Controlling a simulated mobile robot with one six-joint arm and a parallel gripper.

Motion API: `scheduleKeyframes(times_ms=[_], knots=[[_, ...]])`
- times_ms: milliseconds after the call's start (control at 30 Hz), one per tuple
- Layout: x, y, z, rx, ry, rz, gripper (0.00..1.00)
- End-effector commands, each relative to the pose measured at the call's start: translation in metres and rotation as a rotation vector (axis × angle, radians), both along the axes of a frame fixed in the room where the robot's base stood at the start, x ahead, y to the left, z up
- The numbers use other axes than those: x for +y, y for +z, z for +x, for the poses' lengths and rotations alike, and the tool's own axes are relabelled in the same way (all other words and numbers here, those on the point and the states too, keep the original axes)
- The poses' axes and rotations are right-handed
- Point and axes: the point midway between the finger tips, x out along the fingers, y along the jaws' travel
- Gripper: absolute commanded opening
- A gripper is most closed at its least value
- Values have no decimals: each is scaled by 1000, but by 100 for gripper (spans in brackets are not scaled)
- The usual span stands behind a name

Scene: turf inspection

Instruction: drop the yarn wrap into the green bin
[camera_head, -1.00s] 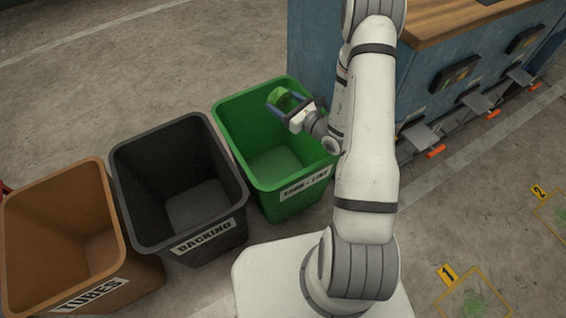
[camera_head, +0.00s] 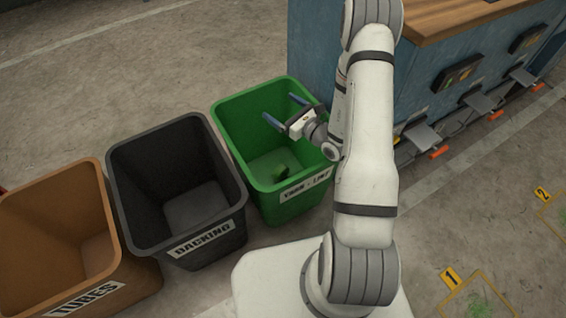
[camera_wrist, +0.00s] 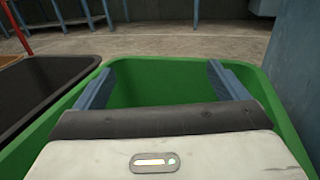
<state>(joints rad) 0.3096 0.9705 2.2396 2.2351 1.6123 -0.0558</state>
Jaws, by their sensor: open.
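The green bin (camera_head: 233,141) stands open in the head view, with a label on its front. The yarn wrap (camera_head: 282,171), small and green, lies inside it near the bottom. My gripper (camera_head: 282,108) is above the bin's opening with its two blue fingers spread apart and nothing between them. In the wrist view my gripper (camera_wrist: 160,85) is open over the green bin (camera_wrist: 277,112). The yarn wrap does not show in that view.
A black bin (camera_head: 128,206) labelled BACKING stands left of the green bin, and a brown bin (camera_head: 92,254) labelled TUBES farther left. A blue cabinet (camera_head: 314,55) with a wooden top stands behind at the right. Floor at the upper left is clear.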

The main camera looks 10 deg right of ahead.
Motion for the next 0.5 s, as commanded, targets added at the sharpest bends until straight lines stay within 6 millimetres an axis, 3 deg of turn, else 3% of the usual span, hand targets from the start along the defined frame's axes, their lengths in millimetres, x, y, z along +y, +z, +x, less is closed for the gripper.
scheduleKeyframes(times_ms=[167, 500], knots=[[-3, 0, -3, 1, -2, 0, 93], [-34, 1, -46, 3, -4, 1, 93]])
